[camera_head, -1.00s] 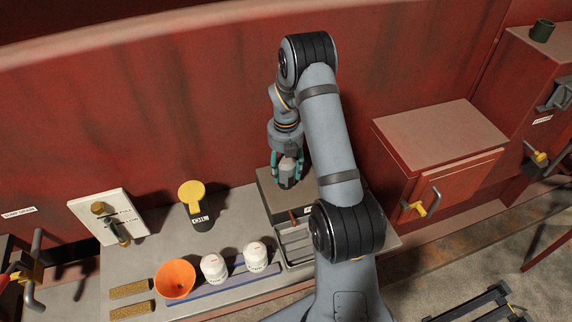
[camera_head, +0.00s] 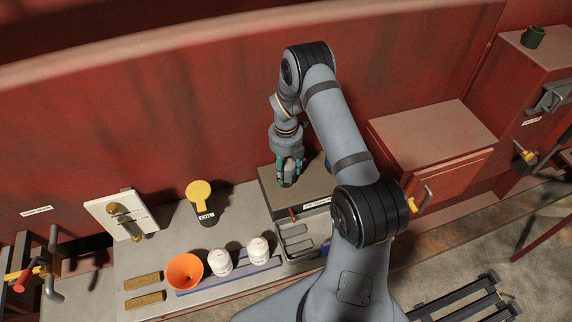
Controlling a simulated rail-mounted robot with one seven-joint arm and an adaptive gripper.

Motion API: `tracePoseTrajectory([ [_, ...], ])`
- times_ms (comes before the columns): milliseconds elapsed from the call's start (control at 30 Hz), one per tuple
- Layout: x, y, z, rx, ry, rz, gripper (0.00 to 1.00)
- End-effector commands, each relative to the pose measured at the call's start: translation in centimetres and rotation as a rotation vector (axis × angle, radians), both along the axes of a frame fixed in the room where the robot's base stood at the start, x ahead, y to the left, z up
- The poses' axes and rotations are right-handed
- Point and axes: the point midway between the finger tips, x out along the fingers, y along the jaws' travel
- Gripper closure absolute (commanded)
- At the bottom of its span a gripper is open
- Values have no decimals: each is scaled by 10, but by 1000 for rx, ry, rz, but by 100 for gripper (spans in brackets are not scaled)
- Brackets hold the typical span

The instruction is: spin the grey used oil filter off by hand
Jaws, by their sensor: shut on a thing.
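The grey used oil filter (camera_head: 288,182) stands upright on the top of a grey-brown block (camera_head: 312,196) towards the back of the bench. My gripper (camera_head: 289,170) reaches down over the filter from above, with its teal-edged fingers on either side of it, shut on it. The fingers hide much of the filter. Whether the filter's lower end is clear of the block cannot be told.
A metal tray (camera_head: 298,254) sits in front of the block. Two white filters (camera_head: 220,262) stand on a blue-grey strip, beside an orange funnel (camera_head: 185,271). A yellow-topped oil can (camera_head: 201,196) stands further back. A red cabinet (camera_head: 437,150) is at the right.

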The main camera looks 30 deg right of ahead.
Motion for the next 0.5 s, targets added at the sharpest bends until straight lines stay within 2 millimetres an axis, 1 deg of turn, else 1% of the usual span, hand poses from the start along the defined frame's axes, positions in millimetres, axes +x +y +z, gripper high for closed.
tracePoseTrajectory([
  [33, 3, 0, 1, 0, -6, 3, 87],
  [367, 2, 1, 0, 0, -6, 3, 87],
  [400, 2, 1, 0, 0, -5, 3, 50],
  [500, 2, 1, 0, -1, -4, 3, 44],
])
